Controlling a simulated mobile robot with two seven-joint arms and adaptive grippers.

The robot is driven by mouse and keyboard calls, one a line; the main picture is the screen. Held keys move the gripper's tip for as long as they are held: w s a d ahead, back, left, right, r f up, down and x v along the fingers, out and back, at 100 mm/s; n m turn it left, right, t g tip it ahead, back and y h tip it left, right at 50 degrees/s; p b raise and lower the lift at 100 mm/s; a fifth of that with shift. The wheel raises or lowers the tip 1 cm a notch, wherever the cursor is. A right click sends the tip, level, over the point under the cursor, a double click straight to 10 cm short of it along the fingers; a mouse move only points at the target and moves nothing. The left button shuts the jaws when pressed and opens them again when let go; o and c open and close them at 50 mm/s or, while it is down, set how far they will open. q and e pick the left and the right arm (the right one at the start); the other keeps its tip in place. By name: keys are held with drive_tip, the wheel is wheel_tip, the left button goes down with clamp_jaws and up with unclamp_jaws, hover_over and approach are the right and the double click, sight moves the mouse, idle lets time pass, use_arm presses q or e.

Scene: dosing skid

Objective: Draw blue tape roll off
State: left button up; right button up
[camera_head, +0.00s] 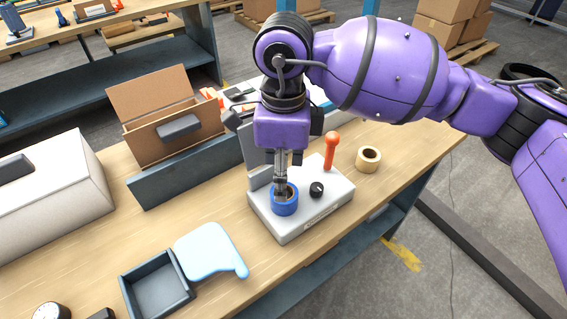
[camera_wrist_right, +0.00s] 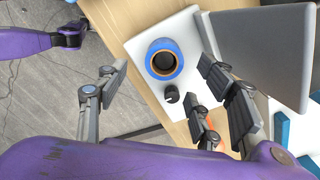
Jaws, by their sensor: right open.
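The blue tape roll (camera_head: 285,208) stands on the light grey box (camera_head: 318,213) at its left front corner. In the right wrist view the roll (camera_wrist_right: 164,76) shows its open, dark core beside a black knob. My right gripper (camera_head: 281,188) points down over the roll, its fingers covering part of the core in the head view. In the right wrist view the gripper (camera_wrist_right: 160,85) has its fingers spread wide, with nothing held; the roll appears beyond them. I cannot tell the exact height gap.
The box carries a black knob (camera_head: 317,189), an orange-red lever (camera_head: 331,150) and an upright grey panel. A tan tape roll (camera_head: 369,158) lies to the right. A dark tray (camera_head: 157,287), a light blue flat piece (camera_head: 208,250) and an open carton (camera_head: 165,120) are to the left.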

drive_tip(key=shift+w+d+f, duration=0.15)
drive_tip(key=shift+w+d, duration=0.05)
use_arm(q)
drive_tip(key=shift+s+a, duration=0.1)
drive_tip(key=shift+s, duration=0.1)
use_arm(e)
drive_tip(key=shift+s+f, duration=0.1)
drive_tip(key=shift+f, duration=3.45)
